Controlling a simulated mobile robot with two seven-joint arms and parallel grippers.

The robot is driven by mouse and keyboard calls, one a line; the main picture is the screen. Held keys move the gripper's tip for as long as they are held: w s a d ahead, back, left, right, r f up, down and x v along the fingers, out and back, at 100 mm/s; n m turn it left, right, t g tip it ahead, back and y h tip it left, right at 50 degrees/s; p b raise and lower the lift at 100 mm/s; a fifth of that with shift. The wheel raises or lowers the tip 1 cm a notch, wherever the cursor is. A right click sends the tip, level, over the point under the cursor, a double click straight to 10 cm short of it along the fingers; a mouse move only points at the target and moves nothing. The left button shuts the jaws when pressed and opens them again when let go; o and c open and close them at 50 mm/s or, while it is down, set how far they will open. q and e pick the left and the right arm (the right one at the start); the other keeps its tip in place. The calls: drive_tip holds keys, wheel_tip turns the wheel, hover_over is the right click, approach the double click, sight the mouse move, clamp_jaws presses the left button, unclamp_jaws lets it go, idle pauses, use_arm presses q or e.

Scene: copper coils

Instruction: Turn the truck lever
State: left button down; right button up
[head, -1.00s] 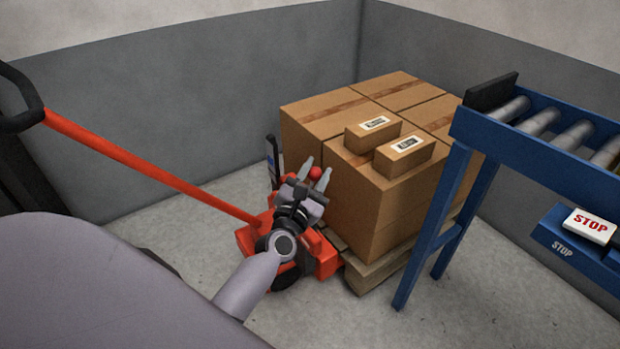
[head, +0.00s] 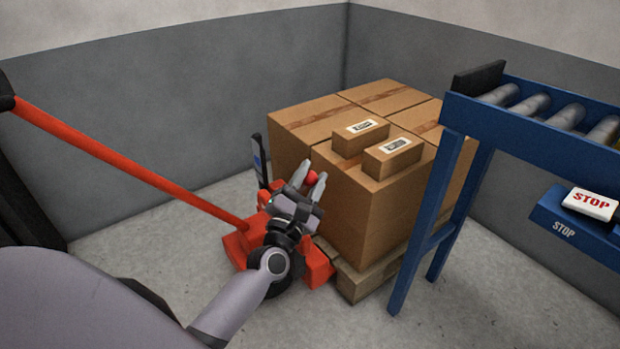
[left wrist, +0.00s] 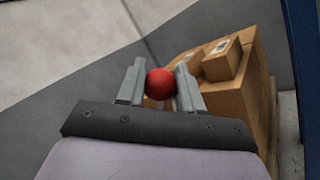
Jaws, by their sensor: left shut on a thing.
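The pallet truck has a red-orange base (head: 314,262) on the floor and a long red handle bar (head: 128,163) slanting up to the left. The lever's red ball knob (head: 312,177) shows between the fingertips of my left gripper (head: 311,181). In the left wrist view the knob (left wrist: 160,83) sits between the two grey fingers (left wrist: 159,80), which are shut on it. The lever's stem below the knob is mostly hidden by my gripper. My right gripper is not in view.
Large cartons (head: 365,205) stand on a wooden pallet (head: 362,281) just right of my gripper, with two small labelled boxes on top. A blue roller conveyor (head: 447,190) with a STOP button (head: 590,204) stands at the right. Grey walls close off the back.

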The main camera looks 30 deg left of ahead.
use_arm(q)
drive_tip(key=c, duration=0.8)
unclamp_jaws()
drive_tip(key=shift+d, duration=0.15)
drive_tip(key=shift+s, duration=0.1)
drive_tip(key=v, duration=0.7)
drive_tip(key=shift+p, duration=0.3)
drive_tip(key=shift+s, duration=0.1)
